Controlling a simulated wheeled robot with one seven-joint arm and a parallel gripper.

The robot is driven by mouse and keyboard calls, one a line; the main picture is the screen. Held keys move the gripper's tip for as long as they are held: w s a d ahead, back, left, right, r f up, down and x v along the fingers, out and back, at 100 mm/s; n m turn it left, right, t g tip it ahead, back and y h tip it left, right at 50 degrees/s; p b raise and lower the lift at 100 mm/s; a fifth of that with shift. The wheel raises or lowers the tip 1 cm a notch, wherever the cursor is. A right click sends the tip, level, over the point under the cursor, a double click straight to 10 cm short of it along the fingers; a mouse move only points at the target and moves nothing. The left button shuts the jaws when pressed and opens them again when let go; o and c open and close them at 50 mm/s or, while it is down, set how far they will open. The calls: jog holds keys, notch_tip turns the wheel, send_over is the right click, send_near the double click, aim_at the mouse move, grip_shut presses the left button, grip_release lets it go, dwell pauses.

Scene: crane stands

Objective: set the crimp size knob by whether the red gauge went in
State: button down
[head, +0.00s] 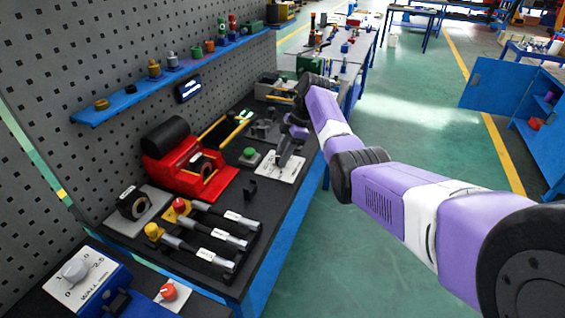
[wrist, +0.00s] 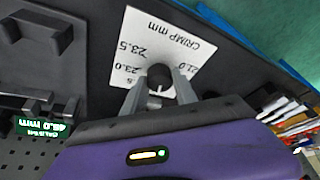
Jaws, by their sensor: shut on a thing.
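My gripper (wrist: 160,92) is shut on the black crimp size knob (wrist: 159,74) in the wrist view, with one grey finger on each side. The knob stands on a white plate (wrist: 140,30) marked CRIMP mm, with 21.0, 23.0 and 23.5 readable upside down. A pale mark shows on the knob, but I cannot tell which number it points at. In the head view the plate (head: 290,170) lies on the bench and my arm partly hides the gripper. A red-ended gauge (head: 181,206) lies among black-handled tools, beside the black ring block (head: 132,204) and apart from it.
A red machine (head: 187,170) with a black cylinder stands left of the plate. A yellow-ended tool (head: 154,231) lies near the front. A blue box with a dial (head: 75,270) is at bottom left. A blue shelf (head: 130,105) runs along the pegboard. The floor to the right is open.

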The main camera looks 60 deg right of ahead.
jog(key=shift+f+n+b, duration=0.1)
jog(key=shift+n+b, duration=0.5)
jog(key=shift+b, duration=0.05)
jog(key=shift+g, duration=0.3)
jog(key=c, duration=1)
grip_release()
jog(key=b+v, duration=0.1)
jog(key=v, duration=0.7)
jog(key=shift+d, duration=0.15)
